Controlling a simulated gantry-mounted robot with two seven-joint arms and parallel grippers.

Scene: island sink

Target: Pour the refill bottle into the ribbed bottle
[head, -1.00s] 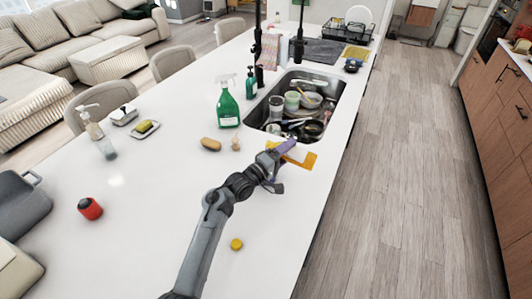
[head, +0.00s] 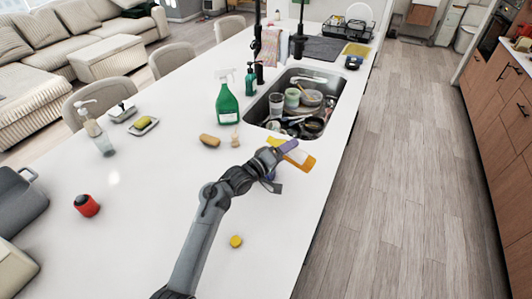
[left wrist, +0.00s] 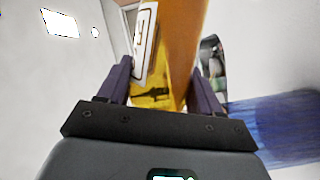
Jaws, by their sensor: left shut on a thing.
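The refill bottle (head: 305,161), orange with a white label, is held tilted near the sink's front corner. It also shows between the fingers in the left wrist view (left wrist: 178,45), with yellow liquid at its near end. My left gripper (head: 284,150) is shut on it; its purple fingers lie on both sides of the bottle in the left wrist view (left wrist: 160,88). A blue streaked, see-through thing (left wrist: 285,128) is at the lower right there, apart from the held bottle; it may be the ribbed bottle, mostly hidden behind my gripper in the head view. My right gripper is not in view.
The sink (head: 338,112) full of dishes lies just beyond. A green spray bottle (head: 227,104), brown sponge (head: 209,140) and small wooden item (head: 235,139) stand left of it. A yellow cap (head: 236,241) lies in front. A clear pump bottle (head: 97,132) stands far left.

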